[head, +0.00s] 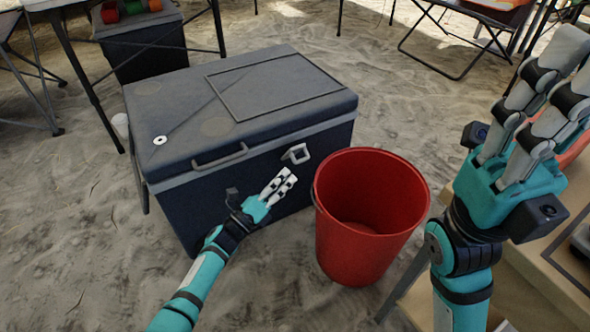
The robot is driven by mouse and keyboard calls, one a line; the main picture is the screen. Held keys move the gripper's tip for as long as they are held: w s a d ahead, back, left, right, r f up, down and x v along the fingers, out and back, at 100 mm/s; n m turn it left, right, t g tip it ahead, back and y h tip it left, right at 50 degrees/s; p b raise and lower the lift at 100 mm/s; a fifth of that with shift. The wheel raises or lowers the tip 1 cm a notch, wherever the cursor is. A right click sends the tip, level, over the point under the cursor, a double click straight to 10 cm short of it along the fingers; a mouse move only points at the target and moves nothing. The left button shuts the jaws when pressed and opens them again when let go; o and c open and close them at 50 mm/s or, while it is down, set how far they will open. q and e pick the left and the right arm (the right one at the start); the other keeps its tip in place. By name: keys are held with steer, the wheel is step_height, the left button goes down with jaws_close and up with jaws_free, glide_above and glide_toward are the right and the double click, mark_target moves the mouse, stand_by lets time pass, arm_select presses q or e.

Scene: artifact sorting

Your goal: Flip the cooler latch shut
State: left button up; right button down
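The cooler (180,107) is a large dark grey-blue box standing on the sand, with its lid down. A light grey latch loop (296,153) sits on its front near the lid's edge, right of the front handle (221,160). It looks tilted outward, though its exact position is hard to tell. My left gripper (284,178) is just below the latch, in front of the cooler, apart from the latch in the picture. Its two fingers appear close together, and the gap is unclear. My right gripper (575,65) is raised at the right, far from the cooler, with its fingers apart and empty.
A red bucket (338,234) stands right of my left gripper, close to the cooler's front right corner. A tan table (535,290) fills the lower right. Folding table legs and a dark bin (145,55) stand behind. The sand at lower left is clear.

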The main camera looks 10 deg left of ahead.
arm_select(q)
steer(key=shift+b+x, duration=0.65)
steer(key=shift+x, duration=2)
steer(key=shift+f, duration=0.1)
jaws_close()
